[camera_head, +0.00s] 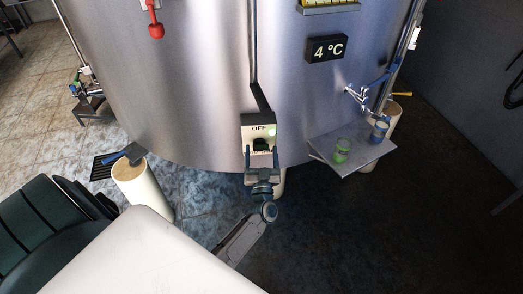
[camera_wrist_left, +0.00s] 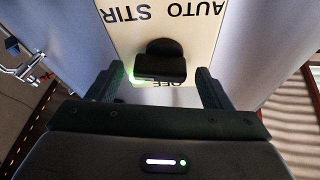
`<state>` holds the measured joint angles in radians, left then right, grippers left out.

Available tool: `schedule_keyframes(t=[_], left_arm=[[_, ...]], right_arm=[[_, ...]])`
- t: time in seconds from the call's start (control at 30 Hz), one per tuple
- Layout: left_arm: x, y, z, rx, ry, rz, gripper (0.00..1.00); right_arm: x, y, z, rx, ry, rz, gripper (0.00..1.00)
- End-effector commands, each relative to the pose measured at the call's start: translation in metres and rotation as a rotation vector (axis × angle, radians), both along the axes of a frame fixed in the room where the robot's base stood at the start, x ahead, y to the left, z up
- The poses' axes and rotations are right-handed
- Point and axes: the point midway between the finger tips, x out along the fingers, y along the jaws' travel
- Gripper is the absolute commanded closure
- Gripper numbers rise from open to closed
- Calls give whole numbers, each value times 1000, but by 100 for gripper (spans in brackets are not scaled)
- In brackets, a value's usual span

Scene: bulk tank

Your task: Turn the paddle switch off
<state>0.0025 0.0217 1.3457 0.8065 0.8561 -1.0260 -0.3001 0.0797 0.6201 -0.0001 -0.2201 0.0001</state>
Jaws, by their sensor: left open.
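My left gripper (camera_head: 261,153) is open just in front of the switch. Its fingers (camera_wrist_left: 158,88) are either side of the paddle, with gaps. My right gripper is out of view.
A 4 °C display (camera_head: 327,48) and a red handle (camera_head: 155,30) are higher on the tank. A cream tank leg (camera_head: 143,188) stands at left.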

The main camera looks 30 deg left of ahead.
Motion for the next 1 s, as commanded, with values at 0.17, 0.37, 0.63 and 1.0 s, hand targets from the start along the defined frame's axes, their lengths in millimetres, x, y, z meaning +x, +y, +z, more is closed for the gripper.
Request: schedule_keyframes(t=[0.17,0.37,0.63,1.0], left_arm=[[3,2,1,0,0,-1,27],[3,2,1,0,0,-1,35],[3,2,1,0,0,-1,72],[3,1,0,-74,-59,-1,72]], right_arm=[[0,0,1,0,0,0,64],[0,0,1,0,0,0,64],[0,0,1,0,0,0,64],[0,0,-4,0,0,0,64]])
